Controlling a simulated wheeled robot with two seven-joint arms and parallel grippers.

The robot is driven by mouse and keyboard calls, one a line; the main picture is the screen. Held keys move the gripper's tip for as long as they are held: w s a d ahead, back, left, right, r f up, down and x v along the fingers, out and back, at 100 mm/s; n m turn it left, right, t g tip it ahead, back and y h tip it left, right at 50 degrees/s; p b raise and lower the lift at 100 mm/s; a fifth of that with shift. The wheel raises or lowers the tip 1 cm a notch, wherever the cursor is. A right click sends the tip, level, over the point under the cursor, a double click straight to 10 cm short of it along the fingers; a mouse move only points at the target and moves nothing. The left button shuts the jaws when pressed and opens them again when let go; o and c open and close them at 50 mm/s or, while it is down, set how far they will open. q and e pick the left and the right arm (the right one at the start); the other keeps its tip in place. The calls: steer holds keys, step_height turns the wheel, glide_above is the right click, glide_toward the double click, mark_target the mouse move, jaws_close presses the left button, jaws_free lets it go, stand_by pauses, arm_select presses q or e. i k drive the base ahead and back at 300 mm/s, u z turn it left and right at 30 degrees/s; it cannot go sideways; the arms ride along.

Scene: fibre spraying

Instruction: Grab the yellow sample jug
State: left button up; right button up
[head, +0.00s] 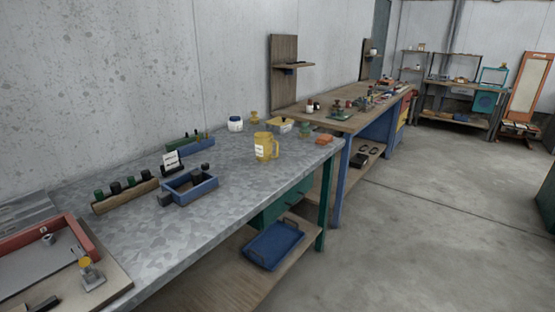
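The yellow sample jug (262,147) stands upright on the grey metal-topped workbench (225,180), right of the middle of its top. It has a pale label on its front and a handle on its right side. Nothing touches it that I can see. Neither of my grippers shows in the head view.
A blue open tray (189,186) and a wooden rack (125,195) with several dark-topped vials stand left of the jug. A white jar (235,123) is behind it. A blue lower tray (272,246) sits on the shelf. The concrete floor (420,210) at right is clear.

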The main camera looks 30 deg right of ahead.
mark_target(264, 141)
steer(key=k, duration=0.8)
steer(key=z, duration=0.7)
steer(key=i, duration=0.65)
steer(key=z, duration=0.8)
steer(key=i, duration=0.8)
steer(key=u, duration=0.8)
steer(key=i, duration=0.95)
steer(key=u, duration=0.95)
